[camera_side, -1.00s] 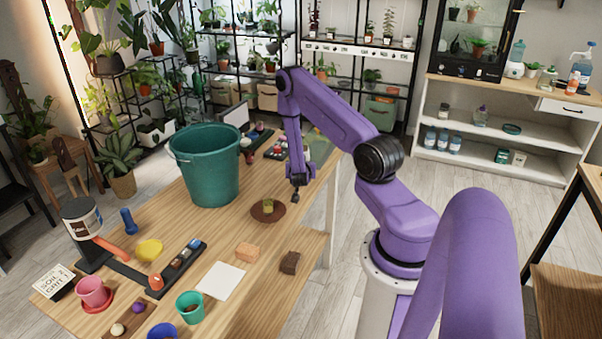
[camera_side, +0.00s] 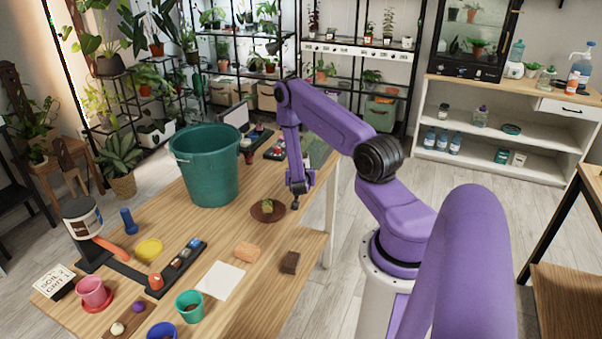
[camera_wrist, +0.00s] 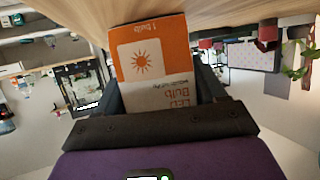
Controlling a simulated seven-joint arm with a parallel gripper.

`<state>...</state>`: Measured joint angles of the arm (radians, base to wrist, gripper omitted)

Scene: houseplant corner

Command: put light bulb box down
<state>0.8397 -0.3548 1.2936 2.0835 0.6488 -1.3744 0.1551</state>
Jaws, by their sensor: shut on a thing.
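The light bulb box (camera_wrist: 155,60), orange and white with a sun symbol and upside-down print, sits between the fingers of my gripper (camera_wrist: 165,95) in the wrist view. The fingers are shut on it from both sides. In the side view my gripper (camera_side: 297,194) hangs low near the right edge of the wooden table (camera_side: 225,235), right of a brown saucer (camera_side: 257,215) with a small plant (camera_side: 267,205). I cannot make out the box there. Whether it touches the table is not clear.
A large green bucket (camera_side: 206,165) stands left of the saucer. A white sheet (camera_side: 220,280), an orange block (camera_side: 247,252) and a dark brown block (camera_side: 290,263) lie nearer the camera. A dark tray (camera_side: 272,152) with small items lies farther back.

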